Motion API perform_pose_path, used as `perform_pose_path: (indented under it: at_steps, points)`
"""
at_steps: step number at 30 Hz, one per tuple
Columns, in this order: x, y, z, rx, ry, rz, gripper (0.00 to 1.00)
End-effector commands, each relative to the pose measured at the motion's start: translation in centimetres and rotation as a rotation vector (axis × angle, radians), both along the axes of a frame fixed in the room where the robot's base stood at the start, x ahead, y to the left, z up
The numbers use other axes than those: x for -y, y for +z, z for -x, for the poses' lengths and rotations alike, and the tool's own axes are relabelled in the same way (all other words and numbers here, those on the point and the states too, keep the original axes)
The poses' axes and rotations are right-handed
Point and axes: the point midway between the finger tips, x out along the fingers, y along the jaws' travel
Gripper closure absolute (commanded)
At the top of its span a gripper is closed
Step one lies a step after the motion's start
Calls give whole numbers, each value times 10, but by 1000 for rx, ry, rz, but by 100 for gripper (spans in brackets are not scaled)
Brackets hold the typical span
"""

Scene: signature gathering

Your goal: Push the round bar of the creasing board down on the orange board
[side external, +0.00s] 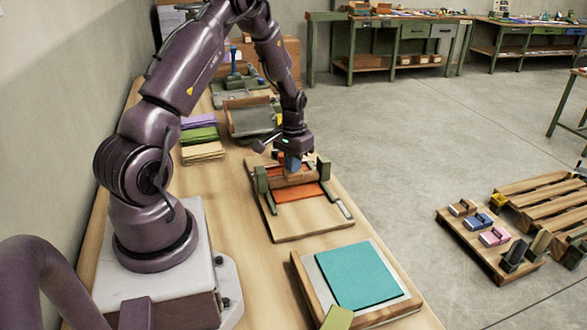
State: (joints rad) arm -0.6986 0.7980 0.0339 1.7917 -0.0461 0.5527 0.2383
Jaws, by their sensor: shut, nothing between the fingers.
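The creasing board (290,223) is a wooden base with two green posts, standing on the bench in the side external view. An orange board (299,193) lies flat on it, its rear part hidden under the bar. The round bar (296,178) is brown wood and spans between the posts across the orange board. My gripper (292,168) points down over the middle of the bar and is shut, with nothing held. Its tips appear at or just above the bar; I cannot tell whether they touch it.
A teal sheet (357,274) lies on a wooden-framed tray in front. Stacks of purple, green and tan sheets (200,137) lie left of the creasing board. The floor on the right holds wooden pallets (545,205).

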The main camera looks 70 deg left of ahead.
Motion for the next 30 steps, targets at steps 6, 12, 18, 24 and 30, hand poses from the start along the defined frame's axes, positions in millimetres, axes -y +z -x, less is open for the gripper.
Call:
perform_pose_path:
  at_steps: [6, 12, 18, 24, 30]
  points:
    - [0, -2, 0, 1, 0, 0, 100]
    - [0, -2, 0, 1, 0, 0, 100]
    - [0, 8, -1, 2, 0, -2, 100]
    - [0, 25, -1, 3, 0, -1, 100]
    - [0, 41, 0, 2, -1, -1, 100]
